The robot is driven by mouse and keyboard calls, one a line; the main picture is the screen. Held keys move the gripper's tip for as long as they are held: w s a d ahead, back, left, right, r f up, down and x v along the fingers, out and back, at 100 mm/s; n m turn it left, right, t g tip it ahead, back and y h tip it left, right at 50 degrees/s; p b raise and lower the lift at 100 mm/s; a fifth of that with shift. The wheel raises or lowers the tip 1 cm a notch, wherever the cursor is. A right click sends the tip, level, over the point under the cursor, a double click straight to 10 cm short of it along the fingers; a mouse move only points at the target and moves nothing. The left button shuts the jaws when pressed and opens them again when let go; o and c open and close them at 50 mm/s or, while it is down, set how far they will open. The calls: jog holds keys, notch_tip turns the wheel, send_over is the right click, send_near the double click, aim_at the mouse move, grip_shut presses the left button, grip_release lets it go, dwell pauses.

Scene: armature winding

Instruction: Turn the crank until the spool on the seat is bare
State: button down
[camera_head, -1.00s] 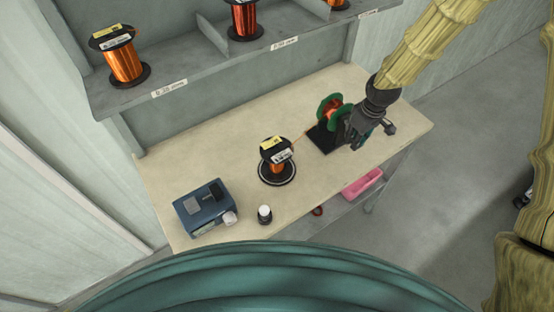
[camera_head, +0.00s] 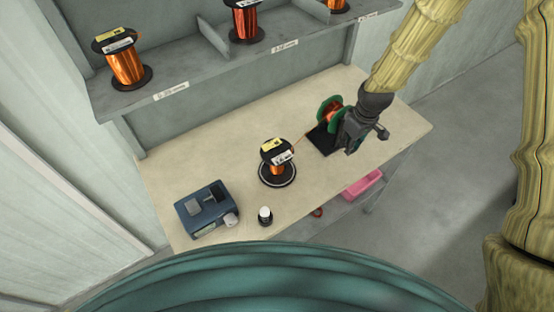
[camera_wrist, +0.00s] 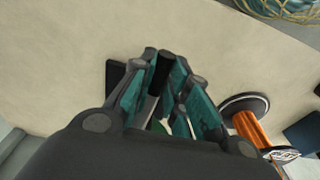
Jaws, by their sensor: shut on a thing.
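The spool on the seat (camera_head: 277,153) stands upright on a round dark seat (camera_head: 277,180) with a pale ring, in the middle of the bench. Some copper wire still shows on it, and a strand runs from it to the green-flanged winder (camera_head: 328,112). My gripper (camera_head: 353,143) is at the right side of the winder. In the wrist view its fingers (camera_wrist: 165,85) are shut on a black crank handle (camera_wrist: 161,72). The winder is mostly hidden there behind the fingers. The spool also shows in the wrist view (camera_wrist: 250,128).
A blue device (camera_head: 206,208) sits at the bench's front left, beside a small white-topped bottle (camera_head: 265,215). Full copper spools (camera_head: 125,65) stand on the shelf (camera_head: 185,85) behind. A pink tray (camera_head: 362,185) is below the bench. The bench's right end is clear.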

jog(key=shift+w+a+r, duration=0.1)
jog(key=shift+a+r, duration=0.1)
jog(key=shift+r, duration=0.05)
jog(key=shift+s+a+r, duration=0.2)
jog(key=shift+s+a, duration=0.15)
jog(key=shift+a, duration=0.05)
notch_tip(320, 180, up, 11)
jog(key=w+d+p, duration=0.1)
jog(key=d+p, duration=0.1)
jog(key=p, duration=0.4)
jog(key=shift+w+d+p, duration=0.2)
jog(key=shift+w+p, duration=0.15)
jog(key=shift+p, duration=0.05)
jog(key=c, duration=1.3)
grip_release()
